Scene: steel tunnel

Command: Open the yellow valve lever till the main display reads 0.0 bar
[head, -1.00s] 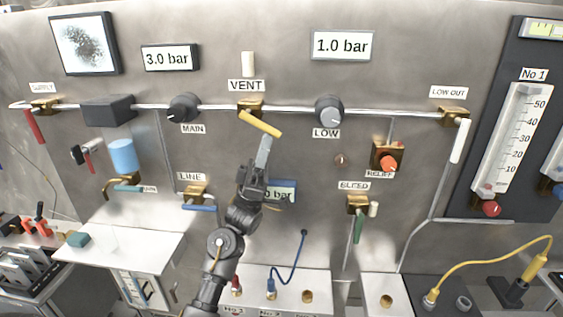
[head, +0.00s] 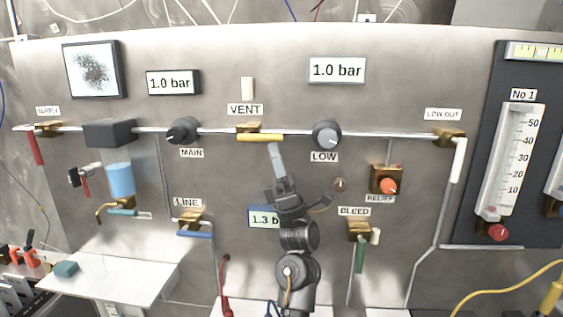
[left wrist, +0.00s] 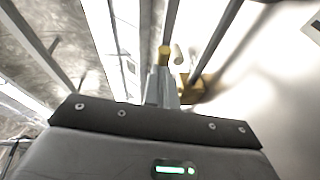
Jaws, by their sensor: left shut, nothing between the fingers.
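The yellow valve lever (head: 260,137) lies level along the pipe under the VENT label, reaching right from its brass valve body (head: 249,127). My left gripper (head: 275,148) is shut and empty. Its fingertips are just below the right part of the lever; I cannot tell whether they touch it. In the left wrist view the lever (left wrist: 164,54) shows end-on just beyond the fingertips (left wrist: 161,76). The main display (head: 172,82), above the MAIN knob (head: 183,130), reads 1.0 bar. My right gripper is out of view.
The LOW knob (head: 326,134) sits right of the lever on the same pipe. The upper right display (head: 337,70) reads 1.0 bar. A lower display (head: 263,217), partly behind my arm, shows 1.3. The LINE (head: 194,234) and BLEED (head: 360,254) levers are below.

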